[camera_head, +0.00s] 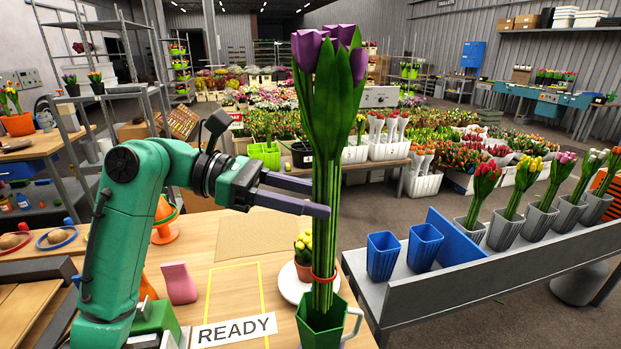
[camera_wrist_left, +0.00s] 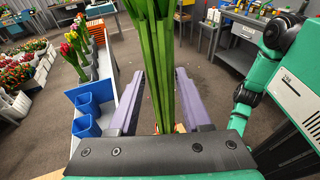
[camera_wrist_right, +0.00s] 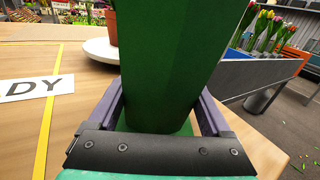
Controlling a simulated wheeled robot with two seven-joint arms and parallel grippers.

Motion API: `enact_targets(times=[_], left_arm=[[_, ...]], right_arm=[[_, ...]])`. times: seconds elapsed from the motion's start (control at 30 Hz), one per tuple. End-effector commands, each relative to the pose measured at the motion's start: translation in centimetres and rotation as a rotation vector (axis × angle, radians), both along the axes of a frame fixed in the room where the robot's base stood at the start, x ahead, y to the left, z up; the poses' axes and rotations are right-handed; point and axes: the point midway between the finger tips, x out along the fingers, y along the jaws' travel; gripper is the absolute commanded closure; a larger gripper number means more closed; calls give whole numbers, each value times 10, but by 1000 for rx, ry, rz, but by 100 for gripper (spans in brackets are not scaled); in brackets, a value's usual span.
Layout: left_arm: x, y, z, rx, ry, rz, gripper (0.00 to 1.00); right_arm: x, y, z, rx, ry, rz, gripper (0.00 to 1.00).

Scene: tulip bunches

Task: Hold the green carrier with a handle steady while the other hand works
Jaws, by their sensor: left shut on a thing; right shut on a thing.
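A white round plate (camera_head: 293,284) with a small potted yellow plant (camera_head: 303,250) sits behind the carrier. A READY label (camera_head: 235,330) and a yellow outlined area (camera_head: 235,288) lie left. Blue cups (camera_head: 383,255) and several tulip bunches stand on the grey rack (camera_head: 470,295) at right.

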Motion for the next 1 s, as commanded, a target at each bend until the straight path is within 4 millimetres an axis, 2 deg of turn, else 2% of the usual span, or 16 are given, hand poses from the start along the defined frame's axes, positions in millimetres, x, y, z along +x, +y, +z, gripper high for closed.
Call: enact_targets(times=[1.0], left_arm=[[0,0,-127,-1,2,1,100]], right_arm=[[0,0,-1,-2,1,-1,76]])
